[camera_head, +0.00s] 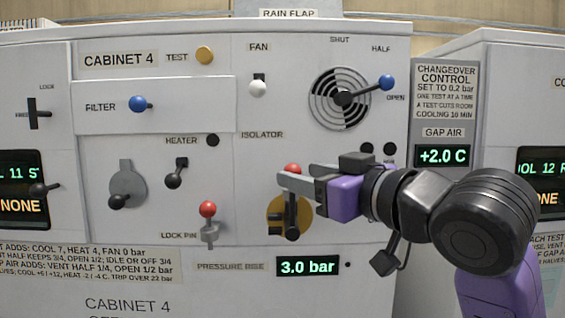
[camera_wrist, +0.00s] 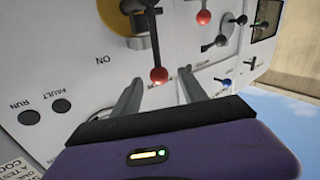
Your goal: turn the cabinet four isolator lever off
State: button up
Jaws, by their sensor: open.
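The isolator lever is black with a red knob (camera_head: 292,169). In the head view it stands upright, knob up, on a round brass-coloured disc (camera_head: 274,215) on the Cabinet 4 panel (camera_head: 340,215). My gripper (camera_head: 283,176) reaches in from the right at knob height and partly covers the lever. The wrist view, turned upside down, shows the red knob (camera_wrist: 159,75) between the lines of the two open fingers (camera_wrist: 158,88), near their tips. The fingers look apart from the knob; exact depth is hard to tell.
The red lock pin knob (camera_head: 208,209) is left of the isolator. A black heater lever (camera_head: 175,174), the blue filter knob (camera_head: 138,104), the white fan knob (camera_head: 258,88) and the round vent with a blue knob (camera_head: 387,82) are nearby. The pressure display (camera_head: 307,266) reads 3.0 bar.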

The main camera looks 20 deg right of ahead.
jog(key=p, duration=0.1)
send_over(284, 198)
jog(key=shift+s+a, duration=0.25)
jog(key=shift+s, duration=0.15)
jog(key=shift+c, duration=0.4)
grip_shut()
dwell(0.9)
